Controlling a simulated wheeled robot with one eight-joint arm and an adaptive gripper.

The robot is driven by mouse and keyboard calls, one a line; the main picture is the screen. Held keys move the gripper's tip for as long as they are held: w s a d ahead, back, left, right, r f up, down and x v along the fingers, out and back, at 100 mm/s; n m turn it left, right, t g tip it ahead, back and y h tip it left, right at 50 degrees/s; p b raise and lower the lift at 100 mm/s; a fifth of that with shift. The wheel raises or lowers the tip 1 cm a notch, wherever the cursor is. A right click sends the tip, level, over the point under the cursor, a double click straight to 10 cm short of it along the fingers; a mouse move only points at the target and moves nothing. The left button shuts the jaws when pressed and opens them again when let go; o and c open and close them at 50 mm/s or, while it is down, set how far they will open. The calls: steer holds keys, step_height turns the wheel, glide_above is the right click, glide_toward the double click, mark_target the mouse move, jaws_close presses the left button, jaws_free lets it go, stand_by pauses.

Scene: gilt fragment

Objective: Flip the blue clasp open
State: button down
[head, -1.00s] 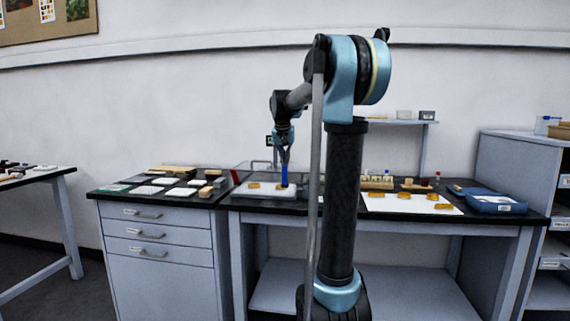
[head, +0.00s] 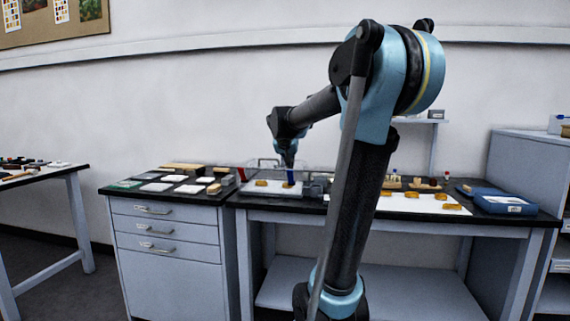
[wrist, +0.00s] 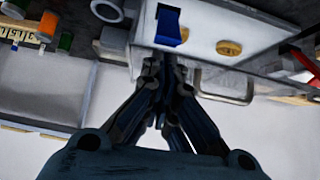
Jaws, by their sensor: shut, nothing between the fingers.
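The blue clasp (head: 291,176) stands at the white tray on the workbench, beneath my gripper. It also shows in the wrist view (wrist: 170,26), at the edge of a pale box-like surface, just beyond my fingertips. My gripper (wrist: 166,62) is shut and empty, pointing at the clasp. In the head view my gripper (head: 289,163) is small and close above the clasp; I cannot tell whether it touches. The clasp's hinge and lower part are hard to make out.
A gilt piece (wrist: 229,48) lies beside the clasp. More gilt pieces (head: 411,194) lie on a white sheet to the right. A blue tray (head: 503,201) is at the right end. A red piece (wrist: 300,40) and a grey handle (wrist: 228,98) are near my gripper.

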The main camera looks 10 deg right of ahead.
steer(key=shift+d, duration=0.1)
steer(key=shift+w+d+f, duration=0.15)
steer(key=shift+w+d, duration=0.1)
steer(key=shift+w, duration=0.45)
steer(key=w+r, duration=0.1)
steer(key=w+d+r, duration=0.1)
steer(key=w, duration=0.1)
steer(key=shift+r, duration=0.1)
steer(key=shift+s+a+r, duration=0.1)
steer(key=shift+s+r, duration=0.1)
steer(key=shift+s, duration=0.05)
steer(key=v, duration=0.9)
steer(key=shift+s+f, duration=0.35)
steer(key=shift+s, duration=0.05)
